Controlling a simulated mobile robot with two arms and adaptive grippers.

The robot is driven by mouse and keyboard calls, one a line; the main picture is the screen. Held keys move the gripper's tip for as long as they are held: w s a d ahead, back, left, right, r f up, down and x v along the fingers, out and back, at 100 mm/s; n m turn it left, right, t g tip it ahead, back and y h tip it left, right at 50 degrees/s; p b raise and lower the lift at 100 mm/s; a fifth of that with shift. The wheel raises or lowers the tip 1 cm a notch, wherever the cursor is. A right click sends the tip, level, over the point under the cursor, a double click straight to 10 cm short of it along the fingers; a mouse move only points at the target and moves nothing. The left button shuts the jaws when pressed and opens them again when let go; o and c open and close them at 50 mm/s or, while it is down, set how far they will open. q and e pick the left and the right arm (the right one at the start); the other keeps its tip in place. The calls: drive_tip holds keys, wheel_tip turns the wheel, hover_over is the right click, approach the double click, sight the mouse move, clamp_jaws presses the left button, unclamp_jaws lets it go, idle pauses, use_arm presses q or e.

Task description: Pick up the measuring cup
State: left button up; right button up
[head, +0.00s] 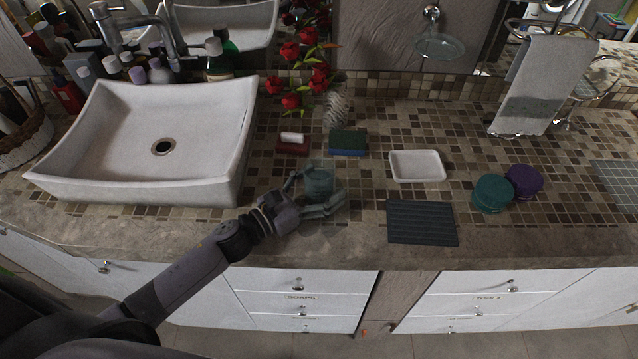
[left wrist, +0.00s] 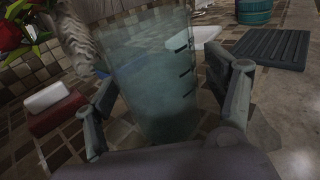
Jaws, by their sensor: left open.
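The measuring cup (head: 319,181) is a clear, bluish vessel standing on the tiled counter, right of the sink. In the left wrist view the measuring cup (left wrist: 152,75) fills the middle, with dark graduation marks on its right side. My left gripper (head: 318,197) is open, with one finger on each side of the cup. In the left wrist view the fingers of my left gripper (left wrist: 165,105) stand left and right of the cup, with a gap visible on the left. Contact on the right is unclear. My right gripper is not in view.
A red soap holder (head: 292,146), a green and blue sponge (head: 348,142) and a flower vase (head: 336,108) stand behind the cup. A white dish (head: 417,166) and dark ribbed mat (head: 422,222) lie to its right. The sink (head: 222,150) is on the left.

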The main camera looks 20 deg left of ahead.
use_arm(q)
drive_tip(key=c, duration=1.5)
